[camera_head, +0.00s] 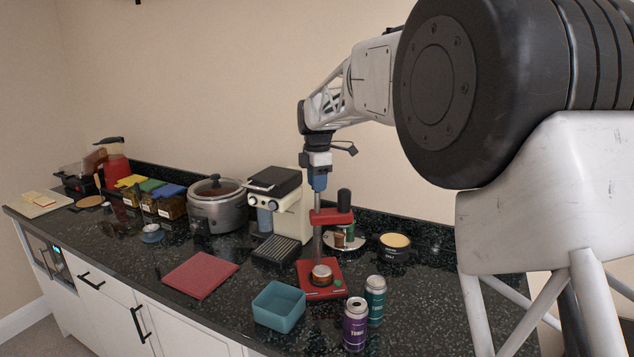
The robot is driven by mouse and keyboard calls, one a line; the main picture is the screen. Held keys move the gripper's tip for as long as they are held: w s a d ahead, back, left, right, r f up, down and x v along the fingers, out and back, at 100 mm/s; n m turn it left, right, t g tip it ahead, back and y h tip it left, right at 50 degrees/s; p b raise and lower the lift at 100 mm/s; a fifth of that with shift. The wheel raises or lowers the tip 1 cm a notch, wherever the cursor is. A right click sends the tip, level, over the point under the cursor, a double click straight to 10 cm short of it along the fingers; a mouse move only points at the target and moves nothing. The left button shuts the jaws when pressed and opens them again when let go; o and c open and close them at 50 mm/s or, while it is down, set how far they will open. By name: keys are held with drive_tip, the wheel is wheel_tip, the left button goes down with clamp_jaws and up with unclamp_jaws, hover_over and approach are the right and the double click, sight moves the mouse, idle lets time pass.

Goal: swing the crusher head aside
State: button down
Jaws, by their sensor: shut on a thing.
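The can crusher has a red base (335,290), a grey upright post (318,243) and a red crusher head (335,217) with a black knob (344,201) at its right end. The head sits at the top of the post, well above the base. My gripper (319,187) points straight down from above and is shut at the left end of the head, near the post. The exact contact of its fingertips is too small to see clearly. A short round can-like piece (322,274) sits on the base below the head.
A teal open bin (279,305), a purple can (355,326) and a green can (375,300) stand in front of the crusher. A coffee machine (284,208) stands behind left, a yellow-topped tin (395,246) right. A red mat (200,274) lies left.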

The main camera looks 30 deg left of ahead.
drive_tip(key=shift+n, duration=0.3)
drive_tip(key=c, duration=0.8)
unclamp_jaws()
drive_tip(key=shift+r, duration=0.2)
drive_tip(key=shift+r, duration=3.7)
